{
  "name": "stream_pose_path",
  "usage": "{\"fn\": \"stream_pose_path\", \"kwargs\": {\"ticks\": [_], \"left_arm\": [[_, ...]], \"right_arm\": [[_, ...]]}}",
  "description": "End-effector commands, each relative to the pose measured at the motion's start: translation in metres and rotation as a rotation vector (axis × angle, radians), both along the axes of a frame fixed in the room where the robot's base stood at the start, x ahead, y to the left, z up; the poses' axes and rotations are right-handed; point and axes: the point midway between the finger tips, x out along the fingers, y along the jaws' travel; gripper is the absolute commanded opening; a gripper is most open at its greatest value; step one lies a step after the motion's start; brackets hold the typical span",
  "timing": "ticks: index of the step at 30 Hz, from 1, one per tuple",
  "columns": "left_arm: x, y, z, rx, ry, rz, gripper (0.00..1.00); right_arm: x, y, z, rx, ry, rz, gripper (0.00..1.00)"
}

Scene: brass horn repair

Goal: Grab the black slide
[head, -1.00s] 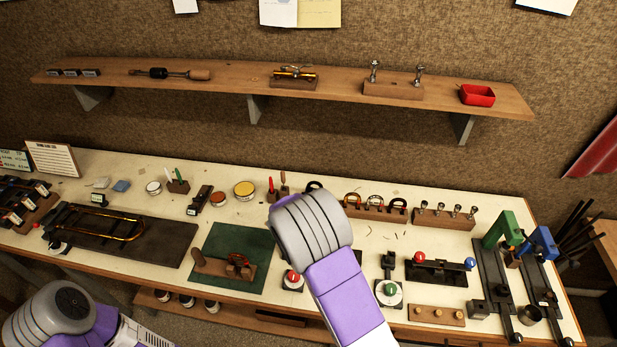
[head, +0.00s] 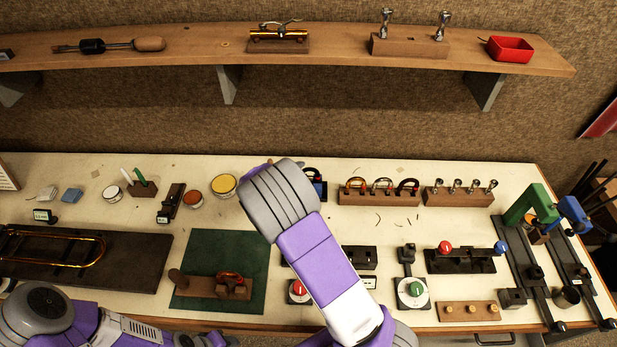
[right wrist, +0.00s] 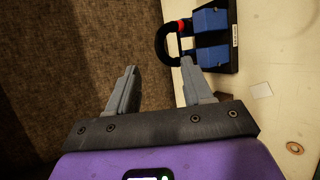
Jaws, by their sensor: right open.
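A black U-shaped slide (right wrist: 160,42) shows in the right wrist view, its bend toward the wall, at a dark stand with blue blocks (right wrist: 211,34) and a red tip. The same slide (head: 313,171) shows partly in the head view, beside my arm. Another dark U-shaped piece (head: 407,185) stands at the right end of a wooden rack (head: 350,198), beside a copper and a silvery one. My right gripper (right wrist: 160,72) is open and empty, its fingertips short of the slide by the stand. In the head view my right arm hides this gripper.
A wooden shelf (head: 200,55) hangs on the wall above the bench. A red-and-blue-knobbed fixture (head: 460,262), a green-and-blue clamp set (head: 530,205) and a green mat (head: 250,262) occupy the bench.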

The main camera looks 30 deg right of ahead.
Motion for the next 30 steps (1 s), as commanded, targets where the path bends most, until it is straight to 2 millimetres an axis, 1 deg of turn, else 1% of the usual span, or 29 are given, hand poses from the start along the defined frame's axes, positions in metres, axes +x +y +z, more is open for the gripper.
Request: {"fn": "stream_pose_path", "kwargs": {"ticks": [6,9,13,19,20,27,29,30], "left_arm": [[0.0,0.0,-0.015,0.0,0.0,0.0,0.43],[0.0,0.0,-0.018,0.0,0.0,0.0,0.43],[0.0,0.0,-0.019,0.0,0.0,0.0,0.43],[0.0,0.0,-0.018,0.0,0.0,0.0,0.43],[0.0,0.0,-0.018,0.0,0.0,0.0,0.43],[0.0,0.0,-0.018,0.0,0.0,0.0,0.43],[0.0,0.0,-0.018,0.0,0.0,0.0,0.43],[0.0,0.0,-0.018,0.0,0.0,0.0,0.43]], "right_arm": [[0.007,-0.024,-0.022,-0.001,0.001,-0.001,0.51],[0.014,-0.034,-0.028,0.0,0.0,-0.001,0.51],[0.018,-0.04,-0.032,0.0,0.0,0.0,0.51],[0.018,-0.041,-0.031,0.0,0.0,0.001,0.51],[0.018,-0.041,-0.031,0.0,0.0,0.001,0.49],[0.018,-0.04,-0.031,0.0,0.0,0.001,0.12],[0.018,-0.04,-0.031,0.0,0.0,0.001,0.03],[0.018,-0.04,-0.031,0.0,0.0,0.001,0.0]]}}
